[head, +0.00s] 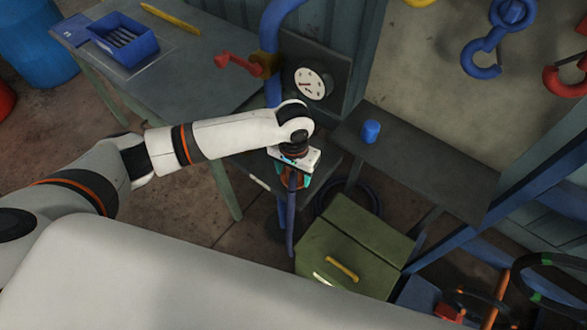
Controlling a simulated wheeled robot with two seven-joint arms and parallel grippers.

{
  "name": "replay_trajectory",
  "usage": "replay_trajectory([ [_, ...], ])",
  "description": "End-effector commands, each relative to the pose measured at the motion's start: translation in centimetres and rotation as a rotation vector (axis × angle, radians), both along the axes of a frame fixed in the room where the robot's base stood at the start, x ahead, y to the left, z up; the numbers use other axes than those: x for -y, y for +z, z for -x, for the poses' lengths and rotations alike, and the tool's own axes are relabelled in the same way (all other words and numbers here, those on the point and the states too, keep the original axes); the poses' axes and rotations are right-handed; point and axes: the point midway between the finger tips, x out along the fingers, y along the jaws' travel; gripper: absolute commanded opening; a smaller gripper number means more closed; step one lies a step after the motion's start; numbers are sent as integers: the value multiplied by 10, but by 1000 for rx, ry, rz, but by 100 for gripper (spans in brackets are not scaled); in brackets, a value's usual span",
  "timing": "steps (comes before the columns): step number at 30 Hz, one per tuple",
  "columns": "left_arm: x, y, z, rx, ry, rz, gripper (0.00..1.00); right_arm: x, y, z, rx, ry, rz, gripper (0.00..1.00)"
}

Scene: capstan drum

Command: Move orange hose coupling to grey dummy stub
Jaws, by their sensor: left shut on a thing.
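My left arm reaches in from the left, and its gripper (294,178) points down over a small dark ledge below the gauge. The gripper is shut on the orange hose coupling (284,182), of which only small orange-brown patches show between the fingers. A dark blue hose (291,215) hangs down from the gripper. I cannot make out the grey dummy stub; the arm and gripper hide part of the ledge. My right gripper is not in view.
A white gauge (310,83) and a blue pipe with a red lever (238,66) stand behind the gripper. A shelf with a blue cap (371,131) is to the right. A green box (350,245) sits below. A workbench (180,85) holds a blue bin (122,38).

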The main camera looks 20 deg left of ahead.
Motion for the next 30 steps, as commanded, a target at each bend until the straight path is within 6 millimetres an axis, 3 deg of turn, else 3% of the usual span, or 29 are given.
replay_trajectory([
  [2,0,-2,0,1,0,1,29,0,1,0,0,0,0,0],
  [3,0,-1,0,1,0,1,70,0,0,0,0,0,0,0],
  [7,0,-1,0,1,-1,1,89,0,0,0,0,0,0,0],
  [15,0,-1,0,0,-1,1,89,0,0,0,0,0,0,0],
  [19,1,9,-1,2,-2,2,89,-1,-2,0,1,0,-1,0],
  [30,1,83,-1,6,-1,3,89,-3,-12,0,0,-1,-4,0],
])
